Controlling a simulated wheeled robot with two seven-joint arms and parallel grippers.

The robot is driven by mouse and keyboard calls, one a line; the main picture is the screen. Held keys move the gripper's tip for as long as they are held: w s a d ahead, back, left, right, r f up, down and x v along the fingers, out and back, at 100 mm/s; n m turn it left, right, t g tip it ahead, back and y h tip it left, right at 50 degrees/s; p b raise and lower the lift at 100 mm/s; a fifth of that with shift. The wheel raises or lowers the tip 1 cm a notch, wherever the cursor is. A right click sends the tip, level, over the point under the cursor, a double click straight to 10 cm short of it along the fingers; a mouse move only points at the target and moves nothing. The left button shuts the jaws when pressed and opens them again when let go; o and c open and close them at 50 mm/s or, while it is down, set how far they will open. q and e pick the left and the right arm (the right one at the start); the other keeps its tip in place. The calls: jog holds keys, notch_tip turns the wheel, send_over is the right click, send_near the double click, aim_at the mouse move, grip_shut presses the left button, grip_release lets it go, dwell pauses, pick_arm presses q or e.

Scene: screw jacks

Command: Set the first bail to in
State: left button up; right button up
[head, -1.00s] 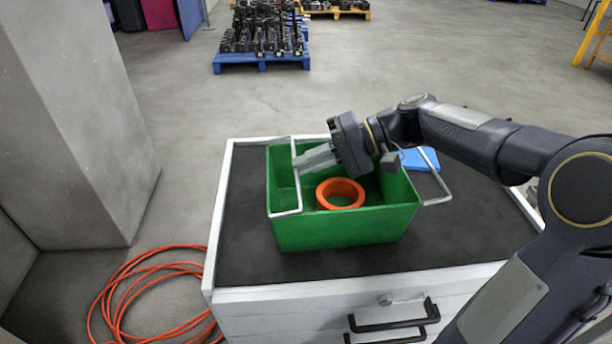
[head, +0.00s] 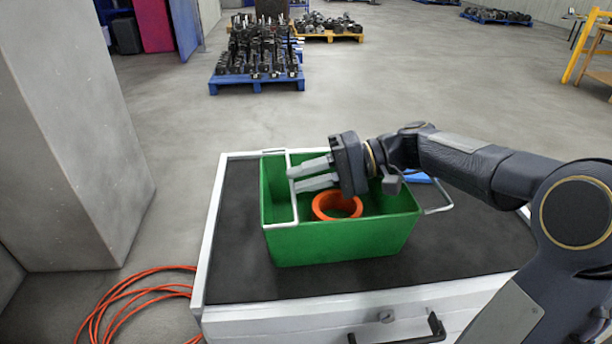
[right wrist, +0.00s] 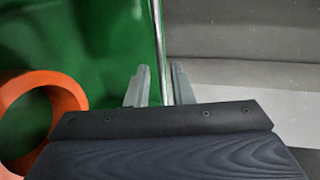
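The green crate (head: 345,240) stands on the cabinet top with a wire bail at each end. The left bail (head: 295,208) reaches in over the crate's left part. The right bail (head: 437,211) sticks outward past the right end. Which one counts as first cannot be told. My right gripper (head: 293,179) points left over the crate, its fingers apart at the left bail. In the right wrist view, the bail's rod (right wrist: 159,30) runs between the open fingers; contact cannot be told. My left gripper is not in view.
An orange ring (head: 337,206) lies inside the crate, below my right gripper. A blue item (head: 418,178) lies behind the crate, partly hidden by my arm. The dark cabinet top (head: 235,250) is clear to the left and in front. An orange hose lies on the floor.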

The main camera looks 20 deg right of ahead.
jog(key=shift+o, duration=0.6)
jog(key=s+a+r, duration=0.2)
jog(key=s+r, duration=0.4)
jog(key=s+a+r+p, duration=0.1)
jog(key=s+a+r, duration=0.2)
jog(key=s+r, duration=0.4)
jog(key=shift+a+p, duration=0.25)
jog(key=shift+p, duration=0.05)
